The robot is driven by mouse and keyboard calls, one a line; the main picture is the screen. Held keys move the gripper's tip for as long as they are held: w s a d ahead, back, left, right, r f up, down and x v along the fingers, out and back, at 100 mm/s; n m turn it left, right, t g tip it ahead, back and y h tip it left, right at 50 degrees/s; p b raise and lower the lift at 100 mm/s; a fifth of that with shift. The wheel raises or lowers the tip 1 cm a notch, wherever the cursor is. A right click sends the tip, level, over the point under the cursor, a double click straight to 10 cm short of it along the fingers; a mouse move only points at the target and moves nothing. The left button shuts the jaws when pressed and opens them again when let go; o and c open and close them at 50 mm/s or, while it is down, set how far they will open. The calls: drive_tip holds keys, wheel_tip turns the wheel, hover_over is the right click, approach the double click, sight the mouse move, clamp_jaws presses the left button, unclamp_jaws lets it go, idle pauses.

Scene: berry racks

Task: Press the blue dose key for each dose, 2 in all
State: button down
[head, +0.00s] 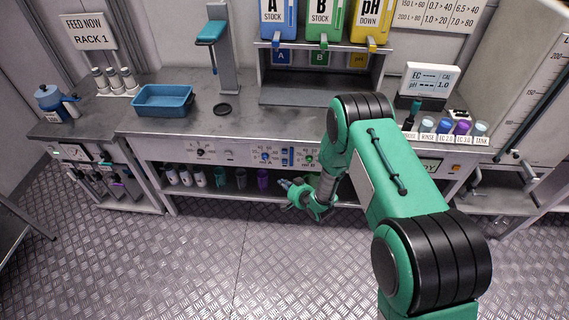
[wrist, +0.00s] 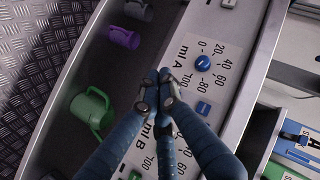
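The control panel (head: 222,155) runs along the bench front with dials and keys. A blue dial marked mL A (wrist: 203,63) shows in the wrist view, and a small blue key (wrist: 202,107) sits beside its scale. In the head view, small blue keys (head: 285,162) sit between the blue dial (head: 266,157) and the green dial (head: 309,158). My gripper (wrist: 158,77) has its fingertips together with nothing between them, over the panel's lower edge, left of the blue key in the wrist view. In the head view my gripper (head: 284,184) is low before the panel. Contact cannot be told.
A shelf below the panel holds several cups, among them a green jug (wrist: 92,109) and a purple cup (wrist: 124,38). A blue tray (head: 163,100) and a dispenser stand (head: 217,50) are on the bench. The metal floor (head: 200,260) in front is clear.

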drive_tip(key=shift+w, duration=0.1)
drive_tip(key=w+b, duration=0.1)
drive_tip(key=w, duration=0.7)
drive_tip(key=shift+w+b, duration=0.3)
drive_tip(key=shift+w+b, duration=0.3)
drive_tip(key=shift+w, duration=0.55)
idle(2.6)
drive_tip(key=shift+s, duration=0.85)
drive_tip(key=shift+s, duration=0.1)
drive_tip(key=shift+s+p, duration=0.45)
drive_tip(key=shift+s, duration=1.95)
drive_tip(key=shift+r, duration=0.15)
